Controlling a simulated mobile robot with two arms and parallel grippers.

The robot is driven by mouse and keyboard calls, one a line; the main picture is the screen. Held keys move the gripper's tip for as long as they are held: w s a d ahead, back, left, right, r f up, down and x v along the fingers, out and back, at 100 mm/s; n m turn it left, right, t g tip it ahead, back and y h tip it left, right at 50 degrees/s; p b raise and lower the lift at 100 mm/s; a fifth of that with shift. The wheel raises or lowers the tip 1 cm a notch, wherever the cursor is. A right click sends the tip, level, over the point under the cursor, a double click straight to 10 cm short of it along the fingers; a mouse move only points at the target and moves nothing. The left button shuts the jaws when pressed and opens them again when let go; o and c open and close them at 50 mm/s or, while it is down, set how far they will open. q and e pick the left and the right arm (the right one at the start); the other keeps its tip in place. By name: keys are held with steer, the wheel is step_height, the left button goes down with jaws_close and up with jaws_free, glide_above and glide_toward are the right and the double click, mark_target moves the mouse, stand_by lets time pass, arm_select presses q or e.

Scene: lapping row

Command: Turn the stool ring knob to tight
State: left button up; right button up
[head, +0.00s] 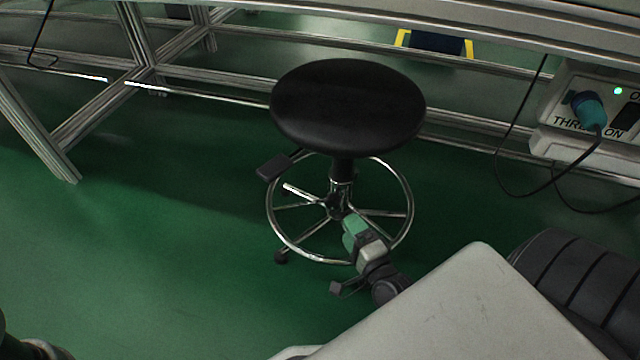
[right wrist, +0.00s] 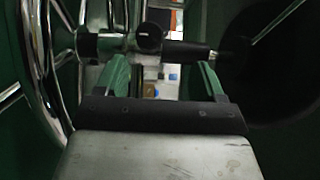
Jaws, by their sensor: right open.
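The stool has a round black seat (head: 348,103), a dark central column and a chrome foot ring (head: 411,205) on spokes. In the right wrist view its column lies sideways, with the seat (right wrist: 268,65) at the right. A dark round knob (right wrist: 150,38) shows on the hub there; its tight or loose setting cannot be read. My right gripper (head: 352,230) is at the near side of the foot ring, in front of the hub. Its two green fingers (right wrist: 161,78) are apart, with the knob ahead between them, apparently not gripped. My left gripper is not visible.
A metal frame bench (head: 130,40) stands behind the stool. A white power box (head: 575,145) with a blue plug (head: 588,108) and hanging black cables is at the right. A black paddle (head: 272,168) sticks out under the seat. The green floor left of the stool is clear.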

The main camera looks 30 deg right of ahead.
mark_target(337, 207)
steer(key=w+b, duration=0.1)
steer(key=w, duration=0.2)
steer(key=w+d+f+b, duration=0.1)
steer(key=w+b, duration=0.1)
steer(key=w, duration=0.1)
steer(key=w+b, duration=0.1)
steer(key=w, duration=0.2)
steer(key=shift+w+d+f, duration=0.15)
steer(key=shift+w+d, duration=0.05)
steer(key=shift+d, duration=0.05)
steer(key=shift+w+b, duration=0.3)
steer(key=shift+w, duration=0.1)
steer(key=shift+c, duration=0.3)
